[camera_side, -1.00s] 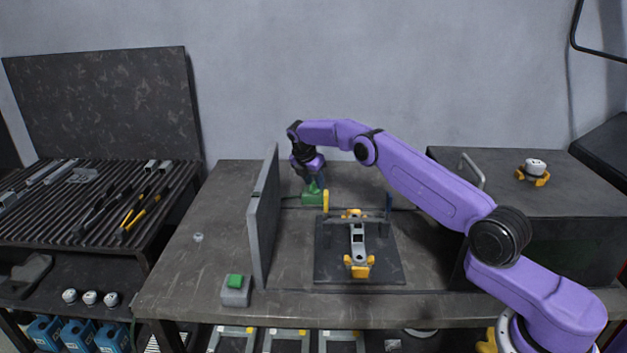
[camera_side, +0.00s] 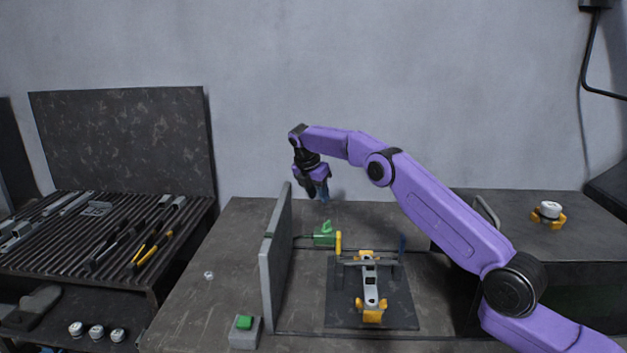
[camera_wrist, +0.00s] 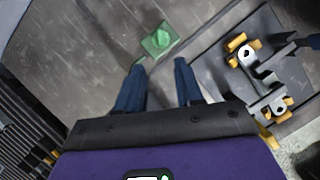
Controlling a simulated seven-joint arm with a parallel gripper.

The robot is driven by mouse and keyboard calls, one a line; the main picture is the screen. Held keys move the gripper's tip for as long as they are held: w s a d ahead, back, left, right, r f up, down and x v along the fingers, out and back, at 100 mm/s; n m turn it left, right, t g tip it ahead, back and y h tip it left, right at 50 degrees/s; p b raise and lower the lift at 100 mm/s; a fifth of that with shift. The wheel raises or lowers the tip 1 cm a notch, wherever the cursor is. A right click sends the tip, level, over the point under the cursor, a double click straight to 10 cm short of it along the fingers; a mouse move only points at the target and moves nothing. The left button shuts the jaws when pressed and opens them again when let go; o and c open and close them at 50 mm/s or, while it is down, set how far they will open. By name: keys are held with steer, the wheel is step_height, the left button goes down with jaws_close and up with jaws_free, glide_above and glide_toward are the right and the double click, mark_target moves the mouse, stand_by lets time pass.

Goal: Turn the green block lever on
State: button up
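The green block (camera_side: 325,238) sits on the bench behind the black plate, with a green lever (camera_side: 327,226) on top. The wrist view also shows the block (camera_wrist: 150,48) and its rounded lever (camera_wrist: 162,36) just beyond my fingertips. I cannot tell from these views whether the lever is on or off. My gripper (camera_side: 319,196) hangs above the block, clear of it. In the wrist view its two blue fingers (camera_wrist: 159,68) are apart with nothing between them.
A grey upright panel (camera_side: 276,265) stands left of the block. A black plate (camera_side: 345,315) carries a metal bracket (camera_side: 370,285) and yellow clamps in front. A green button box (camera_side: 244,333) sits at the front left. A dark cabinet (camera_side: 540,265) is at the right.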

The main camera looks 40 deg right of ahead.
mark_target(328, 222)
steer(key=shift+v, duration=2.7)
steer(key=shift+o, duration=0.3)
steer(key=o, duration=0.4)
steer(key=s+d+m+t+y, duration=0.4)
steer(key=d+m, duration=0.5)
steer(key=m, duration=0.9)
steer(key=shift+g+y, duration=0.4)
steer(key=shift+y, duration=0.4)
steer(key=x, duration=1.1)
steer(key=s+x, duration=0.1)
steer(key=x, duration=0.5)
steer(key=shift+f, duration=0.4)
steer(key=shift+s, duration=0.1)
steer(key=c, duration=1)
